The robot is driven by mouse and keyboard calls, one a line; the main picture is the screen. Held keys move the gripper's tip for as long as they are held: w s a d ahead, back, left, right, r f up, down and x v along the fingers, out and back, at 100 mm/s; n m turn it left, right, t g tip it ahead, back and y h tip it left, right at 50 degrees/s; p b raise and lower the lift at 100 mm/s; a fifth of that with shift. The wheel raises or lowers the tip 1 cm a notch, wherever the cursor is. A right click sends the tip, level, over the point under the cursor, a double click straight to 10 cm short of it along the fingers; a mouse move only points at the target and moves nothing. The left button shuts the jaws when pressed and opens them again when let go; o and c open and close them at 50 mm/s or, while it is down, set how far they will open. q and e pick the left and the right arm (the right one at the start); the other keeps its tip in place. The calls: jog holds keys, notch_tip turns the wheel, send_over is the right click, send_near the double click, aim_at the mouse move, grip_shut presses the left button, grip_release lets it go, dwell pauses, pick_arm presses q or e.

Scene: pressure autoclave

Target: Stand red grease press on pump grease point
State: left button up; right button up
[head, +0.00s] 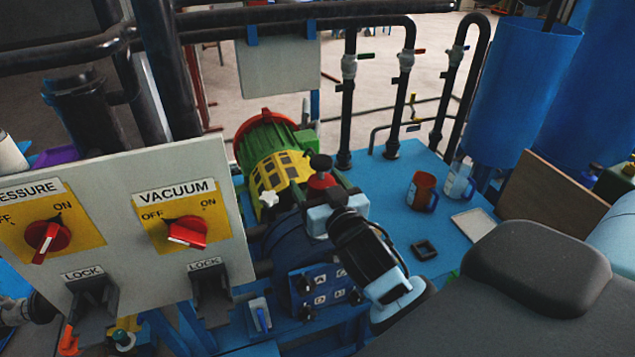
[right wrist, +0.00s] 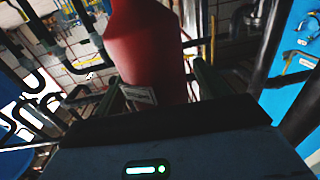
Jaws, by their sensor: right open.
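The red grease press (head: 322,181) with a black knob on top stands upright over the blue pump (head: 290,240), beside the yellow-and-green motor (head: 275,160). My right gripper (head: 335,203) is open at the press, reaching in from the lower right. In the right wrist view, the red body of the press (right wrist: 147,45) fills the space in front of and between the open fingers. The grease point and the foot of the press are hidden behind my right gripper, so I cannot tell whether they touch. My left gripper is not in view.
A control panel (head: 120,225) with red knobs stands at the left. On the blue deck to the right are a brown-red mug (head: 420,190), a clear cup (head: 457,184), a small black square tray (head: 424,250) and a pale tray (head: 474,225). Black pipes rise behind.

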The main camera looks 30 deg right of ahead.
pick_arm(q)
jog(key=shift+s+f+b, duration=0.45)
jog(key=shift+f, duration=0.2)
pick_arm(e)
jog(key=s+a, duration=0.1)
jog(key=s, duration=0.6)
jog(key=shift+s+a, duration=0.15)
